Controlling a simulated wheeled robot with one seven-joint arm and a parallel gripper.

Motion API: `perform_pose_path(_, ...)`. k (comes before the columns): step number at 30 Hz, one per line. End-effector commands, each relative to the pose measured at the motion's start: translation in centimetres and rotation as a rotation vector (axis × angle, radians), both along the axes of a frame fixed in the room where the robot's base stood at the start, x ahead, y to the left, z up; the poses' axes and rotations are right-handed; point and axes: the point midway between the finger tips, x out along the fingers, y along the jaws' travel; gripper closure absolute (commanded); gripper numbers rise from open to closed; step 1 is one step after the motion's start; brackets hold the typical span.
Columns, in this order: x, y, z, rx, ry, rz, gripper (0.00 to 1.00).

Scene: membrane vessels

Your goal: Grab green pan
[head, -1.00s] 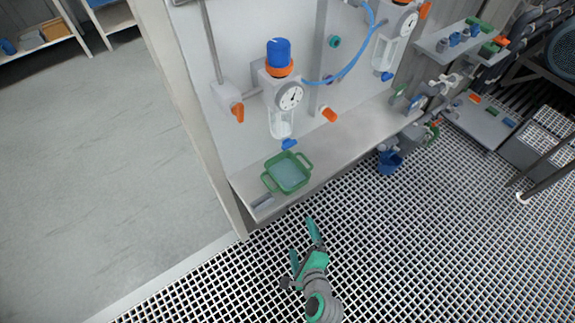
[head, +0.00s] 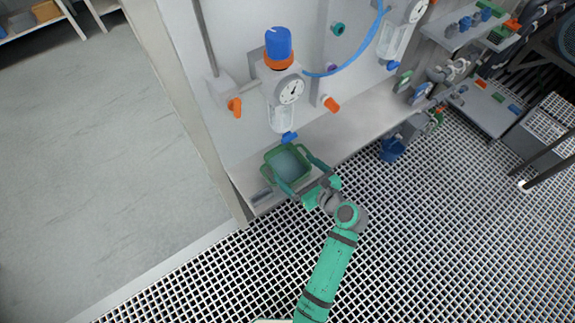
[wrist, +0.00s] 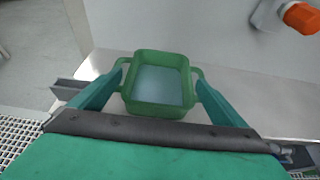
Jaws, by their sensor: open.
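The green pan (head: 289,165) sits on the light shelf under the left gauge vessel. It is a square pan with a handle on each of two opposite sides and a pale bluish inside. My gripper (head: 298,172) is open, with its two teal fingers spread at the pan. In the wrist view the pan (wrist: 160,105) lies between the open fingers (wrist: 162,92), one on its left and one on its right, close to the side handles. I cannot tell whether the fingers touch the handles.
The shelf (head: 340,138) is clear right of the pan. A vessel with a gauge (head: 290,90) and a blue valve (head: 289,137) hangs just above and behind the pan. An orange handle (head: 331,104) juts from the wall. A blue bucket (head: 392,149) hangs farther right.

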Motion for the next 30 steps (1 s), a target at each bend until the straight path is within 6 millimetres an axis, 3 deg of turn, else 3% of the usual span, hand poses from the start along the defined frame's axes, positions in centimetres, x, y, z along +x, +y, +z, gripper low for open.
perform_pose_path(16, 4.1, 2.8, -2.6, -0.001, -0.001, 0.001, 0.05)
perform_pose_path(25, 4.5, 3.1, -2.8, -0.002, -0.001, 0.0, 0.05)
perform_pose_path(26, 4.5, 3.1, -2.8, -0.002, -0.001, 0.0, 0.07)
perform_pose_path(30, 4.5, 3.1, -2.8, -0.002, -0.001, 0.0, 0.41)
